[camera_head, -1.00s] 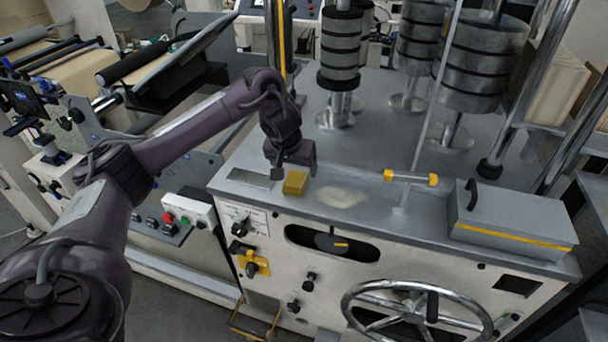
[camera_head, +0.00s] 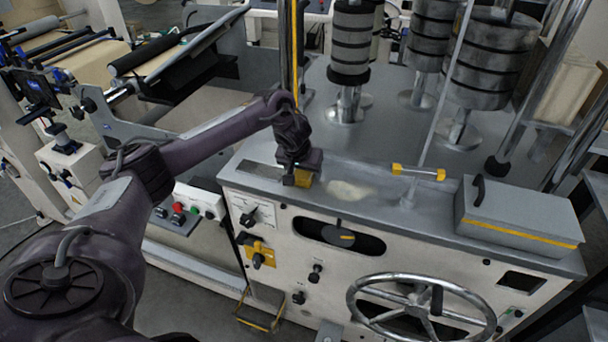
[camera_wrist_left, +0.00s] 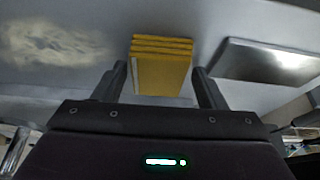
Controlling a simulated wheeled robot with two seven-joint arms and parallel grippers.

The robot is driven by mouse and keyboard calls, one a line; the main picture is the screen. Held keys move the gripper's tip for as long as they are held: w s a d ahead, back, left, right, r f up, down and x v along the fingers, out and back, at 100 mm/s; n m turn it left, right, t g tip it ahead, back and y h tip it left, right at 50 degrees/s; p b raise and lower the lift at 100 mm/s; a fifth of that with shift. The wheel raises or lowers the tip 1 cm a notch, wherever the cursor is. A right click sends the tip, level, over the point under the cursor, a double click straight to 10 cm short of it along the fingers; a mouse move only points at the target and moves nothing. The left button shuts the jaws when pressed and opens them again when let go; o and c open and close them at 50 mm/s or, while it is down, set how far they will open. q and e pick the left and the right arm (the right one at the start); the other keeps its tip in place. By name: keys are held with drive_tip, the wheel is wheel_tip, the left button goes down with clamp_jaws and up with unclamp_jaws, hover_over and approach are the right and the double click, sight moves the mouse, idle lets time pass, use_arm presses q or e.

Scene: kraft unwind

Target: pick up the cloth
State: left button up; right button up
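The cloth (camera_head: 304,181) is a yellow folded stack on the grey machine top, near its front edge. In the head view my left gripper (camera_head: 296,181) is down at it and hides part of it. In the left wrist view the cloth (camera_wrist_left: 161,66) shows its stacked folds, in line with the gap between the two fingers of my left gripper (camera_wrist_left: 163,86). The fingers are apart, with a gap on each side of the cloth. I cannot tell how far they reach along its sides. My right gripper is not in view.
A pale dusty smudge (camera_head: 350,190) lies right of the cloth, and a flat metal plate (camera_head: 260,170) lies left of it. Further right are a yellow-ended bar (camera_head: 418,172) and a grey lidded box (camera_head: 517,212). Posts with dark rollers (camera_head: 350,45) stand behind.

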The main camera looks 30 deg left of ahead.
sight(304, 172)
use_arm(q)
drive_tip(key=c, duration=0.7)
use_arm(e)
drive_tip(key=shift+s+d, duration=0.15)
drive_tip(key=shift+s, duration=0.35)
use_arm(q)
drive_tip(key=shift+r, duration=0.45)
wheel_tip(304, 172, up, 7)
drive_tip(key=shift+w+f, duration=0.1)
wheel_tip(304, 172, up, 12)
drive_tip(key=p, duration=0.6)
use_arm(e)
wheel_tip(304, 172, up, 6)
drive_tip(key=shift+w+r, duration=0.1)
